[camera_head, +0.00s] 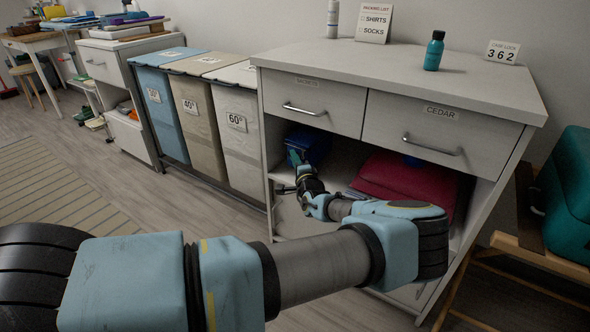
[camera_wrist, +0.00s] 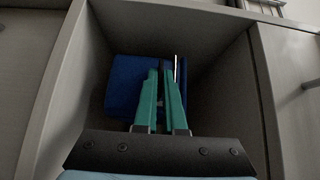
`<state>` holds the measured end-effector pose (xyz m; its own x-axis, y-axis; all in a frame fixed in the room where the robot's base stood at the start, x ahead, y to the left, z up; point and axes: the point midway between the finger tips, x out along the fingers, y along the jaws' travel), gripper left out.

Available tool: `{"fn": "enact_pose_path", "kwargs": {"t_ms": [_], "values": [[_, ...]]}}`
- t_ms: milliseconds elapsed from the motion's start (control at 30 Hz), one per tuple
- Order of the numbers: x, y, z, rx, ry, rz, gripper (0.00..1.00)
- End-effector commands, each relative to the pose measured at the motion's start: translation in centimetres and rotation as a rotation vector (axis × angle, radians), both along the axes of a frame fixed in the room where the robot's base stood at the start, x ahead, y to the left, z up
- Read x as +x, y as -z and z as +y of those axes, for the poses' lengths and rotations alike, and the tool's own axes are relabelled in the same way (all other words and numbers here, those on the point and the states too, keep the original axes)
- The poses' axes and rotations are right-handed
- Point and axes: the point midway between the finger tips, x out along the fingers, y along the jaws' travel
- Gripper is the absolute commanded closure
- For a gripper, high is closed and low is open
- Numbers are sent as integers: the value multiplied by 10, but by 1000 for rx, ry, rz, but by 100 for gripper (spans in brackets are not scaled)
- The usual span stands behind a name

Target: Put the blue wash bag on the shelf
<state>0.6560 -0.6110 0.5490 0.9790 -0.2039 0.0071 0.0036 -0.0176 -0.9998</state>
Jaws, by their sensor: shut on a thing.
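The blue wash bag (camera_head: 312,143) is inside the left open cubby of the white cabinet, below the left drawer. In the wrist view the bag (camera_wrist: 124,85) sits deep in the cubby, behind and to the left of my fingers. My gripper (camera_head: 294,158) reaches into this cubby from the front. Its green fingers (camera_wrist: 164,72) are close together and shut on the bag. The exact grip and the bag's underside are hidden. The cubby shelf (camera_head: 340,165) is partly covered by my arm.
Two closed drawers are above, and a dark teal bottle (camera_head: 434,50) stands on the cabinet top. Laundry bins (camera_head: 235,140) stand left. Cubby walls (camera_wrist: 62,80) flank my gripper.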

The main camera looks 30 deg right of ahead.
Motion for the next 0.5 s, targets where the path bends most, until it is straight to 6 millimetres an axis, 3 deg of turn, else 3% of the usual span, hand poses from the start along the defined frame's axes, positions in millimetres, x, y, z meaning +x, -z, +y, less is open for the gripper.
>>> {"fn": "enact_pose_path", "kwargs": {"t_ms": [267, 500], "values": [[0, 34, 1, -1, -1, -2, 100], [0, 35, 0, -3, -1, -1, 100]]}}
